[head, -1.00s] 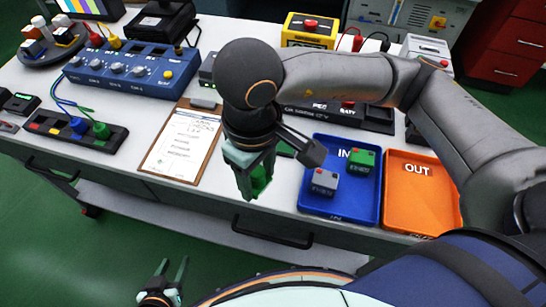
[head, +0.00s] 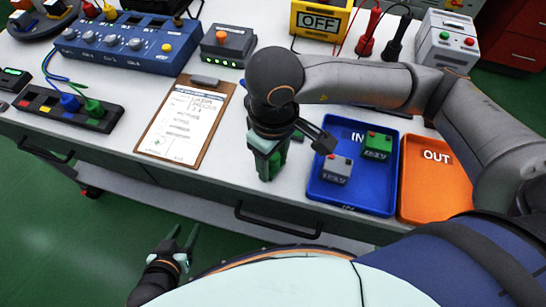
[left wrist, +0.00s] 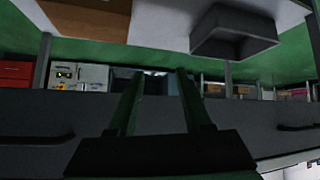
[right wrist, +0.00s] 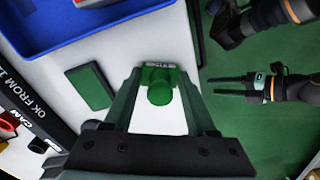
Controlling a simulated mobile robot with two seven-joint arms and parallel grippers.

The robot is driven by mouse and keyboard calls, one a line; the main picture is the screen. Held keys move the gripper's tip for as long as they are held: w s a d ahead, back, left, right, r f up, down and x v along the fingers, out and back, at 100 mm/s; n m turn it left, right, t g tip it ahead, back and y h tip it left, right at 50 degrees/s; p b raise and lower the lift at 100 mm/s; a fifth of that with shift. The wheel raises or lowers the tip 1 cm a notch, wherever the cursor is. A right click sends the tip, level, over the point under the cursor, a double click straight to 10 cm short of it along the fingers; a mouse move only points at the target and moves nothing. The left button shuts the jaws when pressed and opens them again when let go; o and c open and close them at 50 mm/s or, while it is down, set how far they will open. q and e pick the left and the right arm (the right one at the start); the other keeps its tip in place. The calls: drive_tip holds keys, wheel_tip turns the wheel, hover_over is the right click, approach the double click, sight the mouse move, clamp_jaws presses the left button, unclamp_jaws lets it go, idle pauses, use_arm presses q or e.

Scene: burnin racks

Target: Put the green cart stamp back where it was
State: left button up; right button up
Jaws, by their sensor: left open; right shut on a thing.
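The green stamp (right wrist: 160,90) is between the fingers of my right gripper (right wrist: 160,100), with its round green end toward the wrist camera. In the head view my right gripper (head: 268,170) is shut on it at the table's front edge, between the clipboard and the blue tray. The stamp's lower end is hard to make out. A flat dark green pad (right wrist: 90,86) lies on the table beside it in the right wrist view. My left gripper (head: 183,238) is open and empty, low in front of the table; its parted fingers (left wrist: 160,90) show in the left wrist view.
A clipboard (head: 203,141) with a sheet bearing a small green mark lies left of my right gripper. The blue IN tray (head: 320,198) holds a grey and a green block. An orange OUT tray (head: 430,205) is beside it.

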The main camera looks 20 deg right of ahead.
drive_tip(key=shift+f+b, duration=0.3)
drive_tip(key=shift+b, duration=0.1)
drive_tip(key=o, duration=1.1)
drive_tip(key=shift+r, duration=0.15)
drive_tip(key=shift+c, duration=0.2)
drive_tip(key=shift+r+p, duration=0.4)
drive_tip(key=shift+p, duration=0.25)
wheel_tip(320, 180, up, 12)
drive_tip(key=shift+f+p, duration=0.2)
drive_tip(key=shift+p, duration=0.1)
